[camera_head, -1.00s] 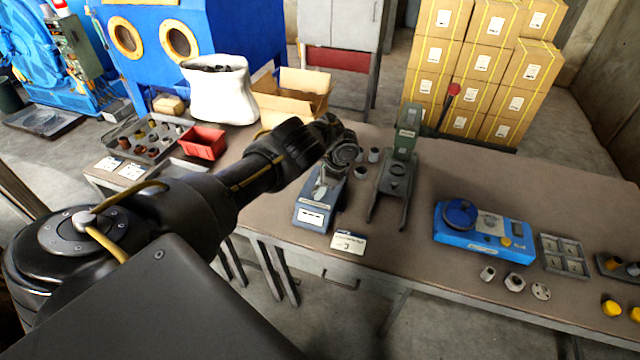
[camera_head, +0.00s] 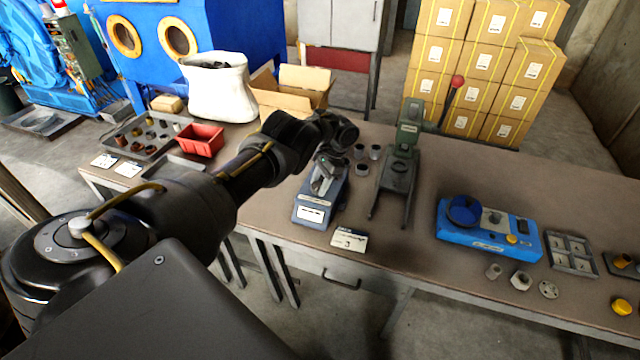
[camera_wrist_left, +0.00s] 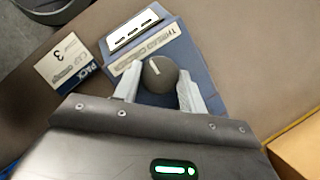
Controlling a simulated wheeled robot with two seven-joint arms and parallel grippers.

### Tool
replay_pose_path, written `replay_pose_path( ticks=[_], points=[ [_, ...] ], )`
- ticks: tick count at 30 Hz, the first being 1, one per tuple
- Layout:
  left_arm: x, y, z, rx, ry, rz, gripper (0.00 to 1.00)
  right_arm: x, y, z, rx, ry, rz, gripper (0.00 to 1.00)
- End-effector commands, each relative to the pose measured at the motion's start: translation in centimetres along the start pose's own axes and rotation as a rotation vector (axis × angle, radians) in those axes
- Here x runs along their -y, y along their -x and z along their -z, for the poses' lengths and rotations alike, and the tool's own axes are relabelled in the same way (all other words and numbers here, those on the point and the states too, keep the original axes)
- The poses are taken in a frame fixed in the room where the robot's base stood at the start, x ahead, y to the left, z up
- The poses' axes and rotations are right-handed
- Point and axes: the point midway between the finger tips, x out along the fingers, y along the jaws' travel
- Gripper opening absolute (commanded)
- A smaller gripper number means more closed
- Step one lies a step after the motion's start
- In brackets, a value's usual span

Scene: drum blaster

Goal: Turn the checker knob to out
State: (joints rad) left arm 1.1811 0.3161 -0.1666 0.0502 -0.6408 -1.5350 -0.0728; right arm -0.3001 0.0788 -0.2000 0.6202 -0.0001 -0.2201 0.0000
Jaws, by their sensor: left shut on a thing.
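The thread checker (camera_head: 312,212), a blue-grey box with a white label, stands near the front edge of the bench. It also shows in the left wrist view (camera_wrist_left: 205,62), where its plate reads "THREAD CHECKER". Its dark round knob (camera_wrist_left: 160,76) has a pale line pointing toward the upper left in that view. My left gripper (camera_head: 322,182) is over the checker. In the left wrist view my left gripper (camera_wrist_left: 158,82) is shut on the knob, one pale finger on each side. I cannot make out the words around the knob. My right gripper is not in view.
A green press (camera_head: 404,150) stands just right of the checker, with small dark cups (camera_head: 368,152) between. A card (camera_head: 349,240) lies in front. A blue fixture (camera_head: 488,232) is farther right. A red bin (camera_head: 201,139) and an open carton (camera_head: 300,92) are left and behind.

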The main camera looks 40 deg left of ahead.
Motion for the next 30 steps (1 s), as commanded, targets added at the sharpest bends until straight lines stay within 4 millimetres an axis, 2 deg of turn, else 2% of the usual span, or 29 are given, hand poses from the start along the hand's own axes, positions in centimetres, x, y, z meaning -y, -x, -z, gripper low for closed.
replay_pose_path(
  ticks=[10,11,15,25,30],
  points=[
    [0.0,-0.1,-0.1,0.002,0.004,-0.002,0.18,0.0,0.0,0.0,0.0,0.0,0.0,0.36],
    [0.0,-0.1,-0.1,0.002,0.004,-0.002,0.44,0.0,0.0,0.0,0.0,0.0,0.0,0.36],
    [0.0,-0.1,0.0,0.001,0.003,-0.001,0.62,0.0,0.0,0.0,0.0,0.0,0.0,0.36],
    [0.0,0.2,0.0,0.0,0.002,0.0,0.63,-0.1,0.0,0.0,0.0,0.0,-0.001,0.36],
    [0.0,2.5,0.1,-0.003,0.002,0.0,0.63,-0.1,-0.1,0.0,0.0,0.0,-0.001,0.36]
  ],
)
